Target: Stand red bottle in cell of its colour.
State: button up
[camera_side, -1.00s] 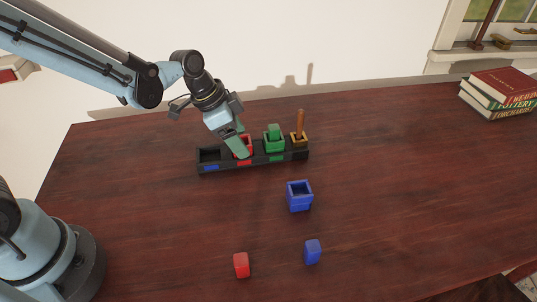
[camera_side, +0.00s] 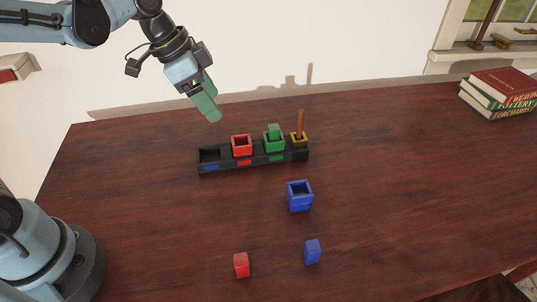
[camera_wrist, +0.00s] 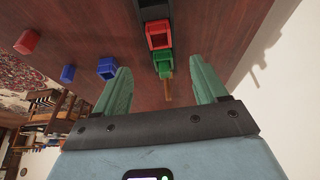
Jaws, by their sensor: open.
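Nothing in view has a clear bottle shape. A red open-topped square holder (camera_side: 242,146) stands upright in the red-marked cell of the black rack (camera_side: 225,168); it also shows in the wrist view (camera_wrist: 158,35). Its opening looks empty. A small red block (camera_side: 241,264) stands on the table at the front, and also shows in the wrist view (camera_wrist: 27,42). My gripper (camera_side: 207,106) is up above and behind the rack's left part, apart from everything. Its green fingers are spread with nothing between them in the wrist view (camera_wrist: 162,75).
The rack's blue-marked left cell (camera_side: 209,155) is empty. A green holder with a green piece (camera_side: 274,140) and a tan holder with a brown stick (camera_side: 300,125) fill the right cells. A blue holder (camera_side: 299,197) and blue block (camera_side: 313,251) stand on the table. Books (camera_side: 500,92) lie far right.

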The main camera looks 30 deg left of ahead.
jog(key=s+a+f+n+t+y, duration=0.1)
jog(key=s+a+n+t+y, duration=0.2)
jog(key=s+a+n, duration=0.2)
jog(key=shift+s+n+t, duration=0.4)
jog(key=shift+s+n, duration=1.35)
jog(key=shift+n, duration=0.05)
